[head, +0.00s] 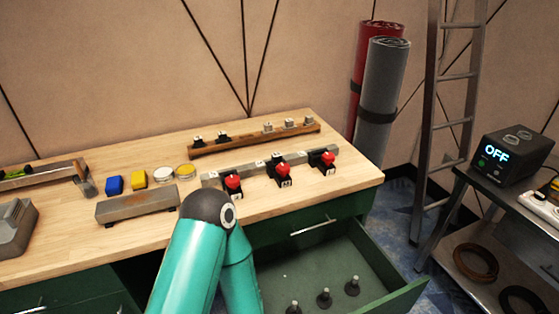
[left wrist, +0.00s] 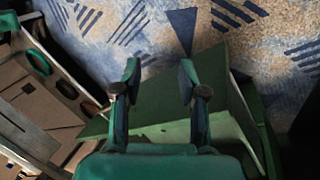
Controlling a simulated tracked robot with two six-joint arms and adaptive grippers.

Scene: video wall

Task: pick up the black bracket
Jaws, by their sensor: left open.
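I cannot tell for certain which piece is the black bracket. Small black pieces stand at the left of the wooden rack (head: 253,140), one of them a black piece (head: 198,140). Three black holders with red knobs sit along the grey rail (head: 256,163), one being the middle holder (head: 283,172). My left arm rises at the front of the bench in the head view; its gripper is out of that view. In the left wrist view my left gripper (left wrist: 160,74) is open and empty, above green panels and the patterned carpet. My right gripper is not in view.
An open green drawer (head: 381,258) juts out below the bench (head: 350,180), with three dark knobbed pieces inside. Blue and yellow blocks, round tins and a grey block (head: 138,203) stand left of my arm. A ladder (head: 432,120) and a side table with a black device (head: 512,157) are right.

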